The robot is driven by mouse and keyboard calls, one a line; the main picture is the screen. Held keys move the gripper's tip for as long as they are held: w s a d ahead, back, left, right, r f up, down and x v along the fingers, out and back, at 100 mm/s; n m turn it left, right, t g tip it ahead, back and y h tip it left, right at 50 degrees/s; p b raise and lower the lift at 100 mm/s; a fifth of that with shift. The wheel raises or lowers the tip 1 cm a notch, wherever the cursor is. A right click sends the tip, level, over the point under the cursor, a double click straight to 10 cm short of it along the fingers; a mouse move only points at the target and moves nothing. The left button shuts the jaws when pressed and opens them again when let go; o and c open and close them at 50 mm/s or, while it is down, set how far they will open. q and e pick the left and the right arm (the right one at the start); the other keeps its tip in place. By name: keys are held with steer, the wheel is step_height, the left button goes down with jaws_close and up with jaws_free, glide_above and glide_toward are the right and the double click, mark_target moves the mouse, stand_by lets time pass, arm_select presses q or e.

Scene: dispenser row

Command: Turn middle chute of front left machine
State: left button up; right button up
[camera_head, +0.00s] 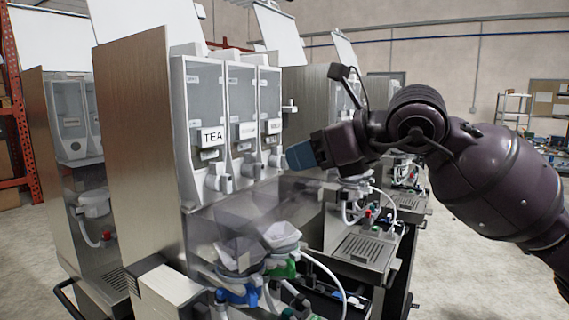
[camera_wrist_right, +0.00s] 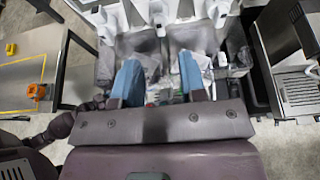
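The front left machine (camera_head: 135,130) has a wood-look side panel and three grey canisters, the left one labelled TEA. A white chute sits under each canister. The middle chute (camera_head: 251,168) is between the left chute (camera_head: 218,180) and the right chute (camera_head: 275,157). In the right wrist view, the middle chute (camera_wrist_right: 158,12) is at the top edge, partly cut off. My right gripper (camera_head: 297,156) is right of the chutes in the head view. Its two blue fingers (camera_wrist_right: 160,80) are apart with nothing held between them. My left gripper is out of view.
Funnels with blue and green fittings (camera_head: 240,262) and hoses sit below the chutes. More machines stand behind and to the left; one with a drip tray (camera_head: 366,248) is to the right. A red rack (camera_head: 18,130) is at far left. Open floor lies at right.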

steer(key=shift+v, duration=1.2)
